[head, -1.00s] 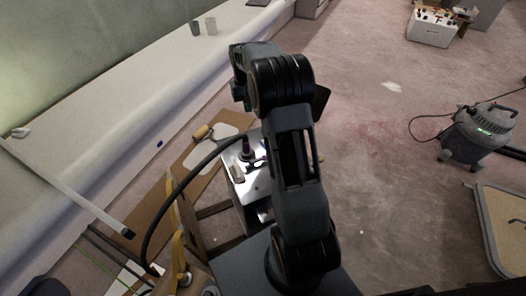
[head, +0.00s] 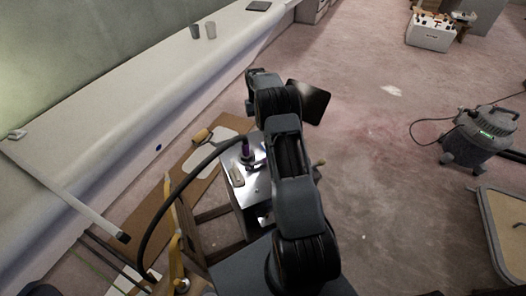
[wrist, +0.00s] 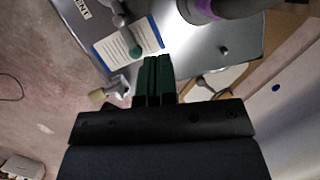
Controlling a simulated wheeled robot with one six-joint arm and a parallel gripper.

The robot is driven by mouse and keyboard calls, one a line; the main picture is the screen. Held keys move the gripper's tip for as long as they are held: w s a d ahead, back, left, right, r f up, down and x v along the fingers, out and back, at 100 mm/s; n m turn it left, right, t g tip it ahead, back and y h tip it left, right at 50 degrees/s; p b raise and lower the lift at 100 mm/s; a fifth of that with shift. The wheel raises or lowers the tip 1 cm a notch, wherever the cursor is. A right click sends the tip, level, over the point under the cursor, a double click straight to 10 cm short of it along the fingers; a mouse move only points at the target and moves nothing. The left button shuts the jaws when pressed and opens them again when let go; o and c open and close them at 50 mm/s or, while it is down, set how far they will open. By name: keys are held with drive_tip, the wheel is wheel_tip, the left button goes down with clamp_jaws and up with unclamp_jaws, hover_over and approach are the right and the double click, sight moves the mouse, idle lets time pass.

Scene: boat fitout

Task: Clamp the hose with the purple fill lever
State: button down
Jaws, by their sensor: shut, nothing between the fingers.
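A shiny metal box (head: 238,180) stands on the floor left of my arm in the head view. A black hose (head: 180,188) arches to a purple fitting (head: 245,147) on its top. In the wrist view the purple band (wrist: 204,9) shows at the top edge, with the dark hose end beside it. I cannot tell whether any lever is purple.
A white-and-blue label card (wrist: 112,44) lies on the box top. A brass-coloured valve (wrist: 98,96) sticks out at the box's side. A vacuum cleaner (head: 478,138) stands at the right. The floor between is largely clear.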

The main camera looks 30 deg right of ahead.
sight(256, 164)
drive_tip(key=shift+f, duration=0.1)
drive_tip(key=x, duration=1)
drive_tip(key=shift+s+a+f+p, duration=0.1)
drive_tip(key=shift+s+a, duration=0.1)
drive_tip(key=shift+s, duration=0.45)
drive_tip(key=shift+s+a+f+p, duration=0.1)
drive_tip(key=shift+s+a, duration=0.1)
drive_tip(key=shift+s, duration=0.45)
drive_tip(key=shift+s+a+f+p, duration=0.1)
drive_tip(key=shift+s+a, duration=0.1)
drive_tip(key=shift+s, duration=0.4)
